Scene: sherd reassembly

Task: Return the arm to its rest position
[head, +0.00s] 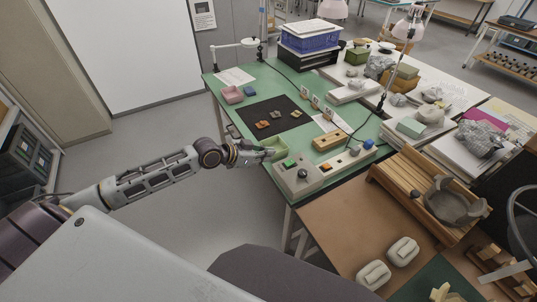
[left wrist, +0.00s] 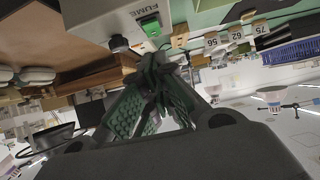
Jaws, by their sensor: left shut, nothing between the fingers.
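My left arm reaches in from the left in the head view. Its gripper (head: 262,153) is over the front edge of the green work table (head: 235,121), beside a pale green tray (head: 280,146); I cannot tell whether it touches the tray. In the left wrist view the gripper's green padded fingers (left wrist: 157,66) meet at their tips, shut with nothing between them. Small orange-brown sherds (head: 277,114) lie on a black mat (head: 257,108) beyond the gripper. My right gripper is not in view.
A grey control box (head: 301,184) with a green button stands close to the gripper's right; its FUME label (left wrist: 150,20) shows in the wrist view. A wooden block (head: 329,141), pink tray (head: 232,95) and blue crate (head: 310,40) stand farther off. Floor left of the table is clear.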

